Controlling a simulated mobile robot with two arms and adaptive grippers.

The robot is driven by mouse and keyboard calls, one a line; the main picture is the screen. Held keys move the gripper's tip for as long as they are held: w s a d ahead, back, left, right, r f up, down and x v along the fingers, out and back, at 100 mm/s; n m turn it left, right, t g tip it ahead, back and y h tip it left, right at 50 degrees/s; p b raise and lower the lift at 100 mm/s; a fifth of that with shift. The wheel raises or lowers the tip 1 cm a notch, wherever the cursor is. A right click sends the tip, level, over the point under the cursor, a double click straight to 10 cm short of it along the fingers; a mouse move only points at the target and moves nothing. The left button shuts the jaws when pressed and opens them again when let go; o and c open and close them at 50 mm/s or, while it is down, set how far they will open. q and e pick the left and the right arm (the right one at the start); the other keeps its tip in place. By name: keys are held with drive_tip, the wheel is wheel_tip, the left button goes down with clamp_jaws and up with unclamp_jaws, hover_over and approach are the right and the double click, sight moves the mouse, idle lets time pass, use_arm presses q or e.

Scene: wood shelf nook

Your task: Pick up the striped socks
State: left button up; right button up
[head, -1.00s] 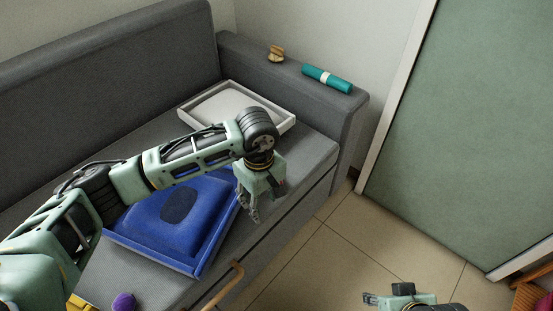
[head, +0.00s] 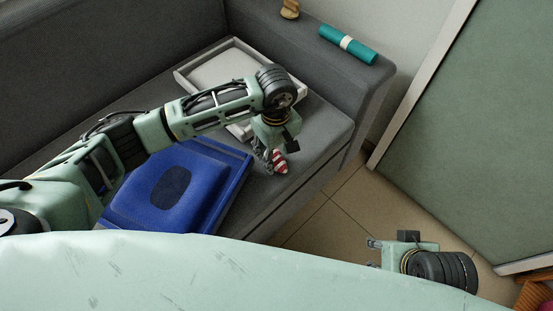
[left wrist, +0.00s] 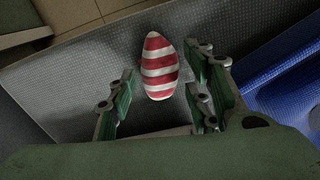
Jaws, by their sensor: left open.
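The striped socks (head: 280,163) are a rolled red-and-white bundle on the grey sofa seat near its front edge. They show whole in the left wrist view (left wrist: 160,66), just beyond and between the open fingers. My left gripper (head: 272,158) points down over the seat, partly hiding the socks in the head view. In the left wrist view my left gripper (left wrist: 160,98) is open, with nothing held between its fingers. My right gripper (head: 376,254) is at the lower right, over the floor, away from the socks. Its finger opening is too small to judge.
A blue tray (head: 230,190) with a blue padded thing (head: 150,210) lies left of the socks. A pale tray (head: 190,80) sits behind my left arm. A teal roll (head: 365,52) and a wooden piece (head: 290,8) lie on the armrest. Tiled floor (head: 315,220) is clear in front.

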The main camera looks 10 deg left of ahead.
use_arm(q)
wheel_tip(320, 180, down, 2)
drive_tip(key=shift+f, duration=0.2)
drive_tip(key=c, duration=0.9)
drive_tip(key=shift+r, duration=0.1)
